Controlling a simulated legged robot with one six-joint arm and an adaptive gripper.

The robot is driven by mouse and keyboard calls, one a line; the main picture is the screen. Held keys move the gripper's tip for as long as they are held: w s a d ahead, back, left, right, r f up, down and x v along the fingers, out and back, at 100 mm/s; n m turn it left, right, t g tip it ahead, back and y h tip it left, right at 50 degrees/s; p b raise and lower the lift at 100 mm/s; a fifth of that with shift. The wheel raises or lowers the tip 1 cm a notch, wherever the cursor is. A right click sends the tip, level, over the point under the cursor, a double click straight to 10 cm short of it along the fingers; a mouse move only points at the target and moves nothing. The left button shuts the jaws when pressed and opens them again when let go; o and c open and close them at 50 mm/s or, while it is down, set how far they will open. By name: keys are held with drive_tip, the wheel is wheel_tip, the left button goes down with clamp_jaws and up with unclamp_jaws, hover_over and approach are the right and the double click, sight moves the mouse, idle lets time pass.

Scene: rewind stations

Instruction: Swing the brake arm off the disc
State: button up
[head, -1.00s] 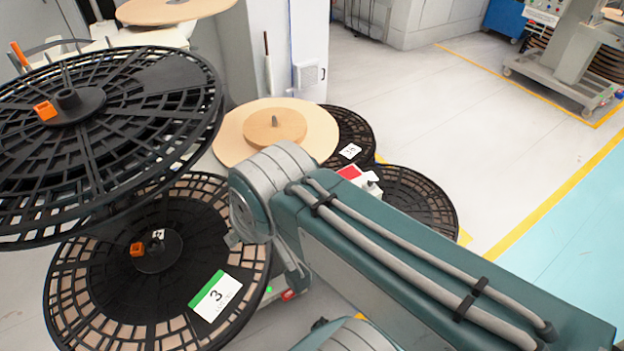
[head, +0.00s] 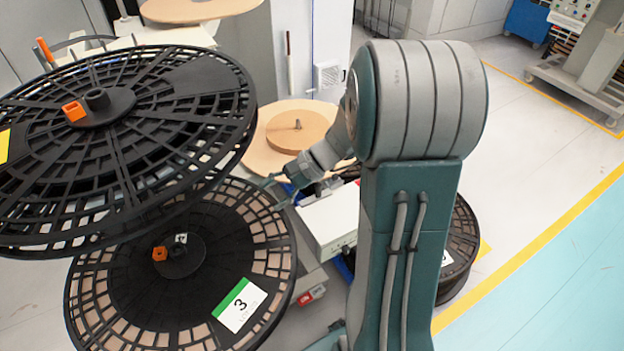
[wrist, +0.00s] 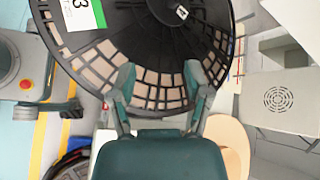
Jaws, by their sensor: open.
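A large black slotted disc (head: 150,150) is tilted at the upper left, with an orange block (head: 73,111) near its hub. Below it a second black disc (head: 140,285) carries a white and green label "3" (head: 240,303); it also fills the top of the wrist view (wrist: 150,45). My gripper (head: 272,190) is at the right rim of the lower disc, open and empty. In the wrist view its fingers (wrist: 160,85) are spread across the rim; contact cannot be told. An orange-tipped lever (head: 44,50) stands behind the upper disc; whether it is the brake arm is unclear.
A pale round reel (head: 270,145) and a white box (head: 328,218) sit beyond my gripper. More black reels (head: 460,240) lie behind my arm. A grey cabinet (head: 310,40) stands at the back. Open floor (head: 540,150) lies to the right.

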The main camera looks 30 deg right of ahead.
drive_tip(key=w+d+f+m+t+y, duration=0.2)
drive_tip(key=w+d+f+m+t, duration=0.2)
drive_tip(key=d+f+m, duration=0.3)
drive_tip(key=m+t+h, duration=0.7)
drive_tip(key=m+t, duration=0.3)
drive_tip(key=m, duration=0.1)
approach(319, 183)
drive_tip(key=x, duration=0.6)
drive_tip(key=f+x, duration=0.1)
drive_tip(key=x, duration=0.3)
drive_tip(key=shift+a, duration=0.1)
clamp_jaws()
